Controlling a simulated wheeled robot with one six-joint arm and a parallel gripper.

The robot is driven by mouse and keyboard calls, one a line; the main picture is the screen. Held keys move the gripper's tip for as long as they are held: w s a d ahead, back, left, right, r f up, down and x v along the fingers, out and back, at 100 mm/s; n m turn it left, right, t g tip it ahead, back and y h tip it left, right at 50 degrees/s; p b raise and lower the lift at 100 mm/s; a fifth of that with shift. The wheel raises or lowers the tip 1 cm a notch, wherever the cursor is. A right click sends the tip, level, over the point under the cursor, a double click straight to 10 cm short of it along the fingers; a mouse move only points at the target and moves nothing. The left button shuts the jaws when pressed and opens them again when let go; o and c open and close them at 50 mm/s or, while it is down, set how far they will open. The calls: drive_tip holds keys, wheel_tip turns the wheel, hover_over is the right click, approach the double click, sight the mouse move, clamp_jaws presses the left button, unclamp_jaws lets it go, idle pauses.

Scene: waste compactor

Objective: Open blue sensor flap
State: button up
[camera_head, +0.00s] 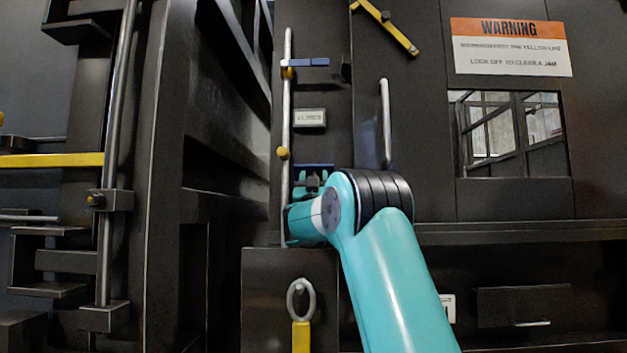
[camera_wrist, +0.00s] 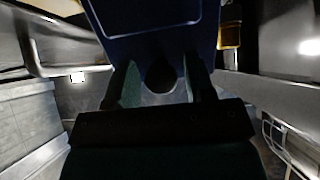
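A blue flap (camera_head: 313,166) shows edge-on in the head view, just above my gripper (camera_head: 312,184), beside the upright metal rod. In the wrist view, a dark blue panel (camera_wrist: 150,18), which looks like this flap, fills the top centre. My gripper (camera_wrist: 160,80) is close under it, with its two fingers apart. A dark rounded piece (camera_wrist: 160,76) shows between the fingers, with a gap on each side; I cannot tell whether it belongs to the flap. Contact with the panel cannot be made out. A second blue piece (camera_head: 305,62) sits higher on the rod.
The upright metal rod (camera_head: 287,120) with yellow clamps runs close left of my gripper. A vertical handle bar (camera_head: 386,122) stands to the right. A dark ledge with a ring on a yellow strap (camera_head: 301,300) lies below. A warning sign (camera_head: 510,46) and window are farther right.

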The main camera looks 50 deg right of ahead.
drive_tip(key=shift+r, duration=0.15)
wheel_tip(320, 180, up, 20)
drive_tip(key=p, duration=0.6)
